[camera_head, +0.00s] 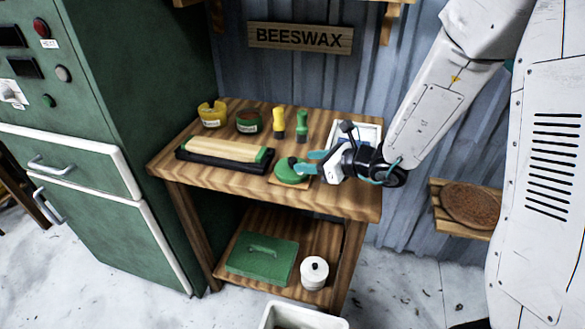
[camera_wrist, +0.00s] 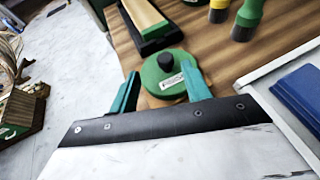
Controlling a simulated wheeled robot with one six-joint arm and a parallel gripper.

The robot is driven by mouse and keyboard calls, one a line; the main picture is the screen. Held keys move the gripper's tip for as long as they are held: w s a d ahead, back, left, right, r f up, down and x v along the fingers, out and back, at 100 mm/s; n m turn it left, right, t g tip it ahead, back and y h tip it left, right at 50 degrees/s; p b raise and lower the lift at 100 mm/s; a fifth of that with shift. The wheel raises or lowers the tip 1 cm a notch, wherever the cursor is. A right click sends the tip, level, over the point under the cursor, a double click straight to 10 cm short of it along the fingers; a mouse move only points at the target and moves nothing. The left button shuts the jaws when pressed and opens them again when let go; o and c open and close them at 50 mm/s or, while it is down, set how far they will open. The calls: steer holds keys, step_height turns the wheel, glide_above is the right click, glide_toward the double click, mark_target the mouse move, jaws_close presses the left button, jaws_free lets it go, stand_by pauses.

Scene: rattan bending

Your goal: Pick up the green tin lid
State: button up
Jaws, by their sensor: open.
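The green tin lid (camera_head: 291,171) is round and flat with a label and a dark knob. It lies near the front of the wooden table, on what looks like a thin wooden board. My gripper (camera_head: 302,162) is at the lid from the right. In the wrist view the lid (camera_wrist: 161,84) lies just ahead of my gripper (camera_wrist: 163,82), with the two teal fingers apart on either side of it. The knob stands between the finger lines. I cannot tell whether the fingers touch the lid.
On the wooden table (camera_head: 335,201), a long wood block on a black base (camera_head: 222,155) lies left of the lid. A yellow tin (camera_head: 212,115), a dark green tin (camera_head: 249,121) and two brushes (camera_head: 279,123) stand behind. A white tray (camera_head: 366,134) is behind my gripper.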

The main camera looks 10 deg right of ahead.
mark_target(293, 159)
steer(key=x, duration=0.6)
steer(key=shift+w+f, duration=0.2)
steer(key=shift+w, duration=0.2)
jaws_close()
